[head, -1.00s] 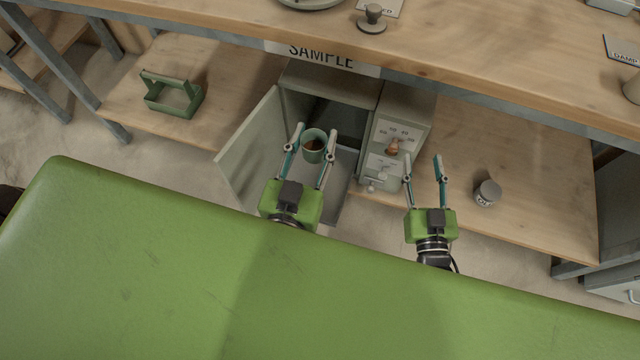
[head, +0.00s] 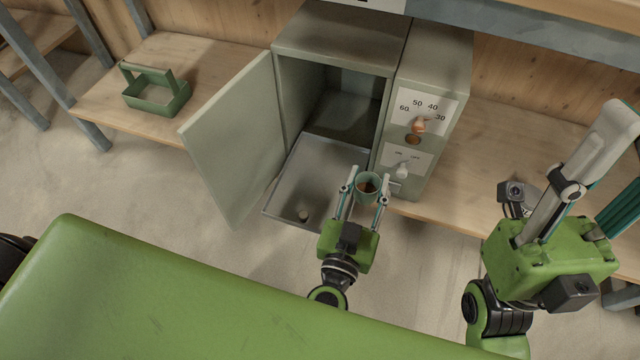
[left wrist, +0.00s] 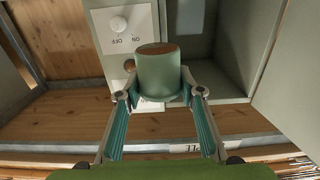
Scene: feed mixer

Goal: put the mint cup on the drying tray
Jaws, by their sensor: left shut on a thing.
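The mint cup (head: 367,190), with brown contents, is held between the fingers of my left gripper (head: 366,188). In the left wrist view the cup (left wrist: 160,78) sits between both fingertips. It is in front of the cabinet's control panel, by the right edge of the grey metal tray (head: 325,180). I cannot tell whether part of it is over the tray. The tray, presumably the drying tray, extends from the open cabinet and has a small round piece near its front. My right gripper (head: 618,150) is large at the right, its fingertips partly out of frame.
The grey cabinet (head: 335,40) stands on a wooden shelf with its door (head: 235,140) swung open to the left. Its panel (head: 425,110) carries a dial and a switch. A green carrier (head: 157,95) is on the shelf at left. The green padded surface (head: 200,300) fills the foreground.

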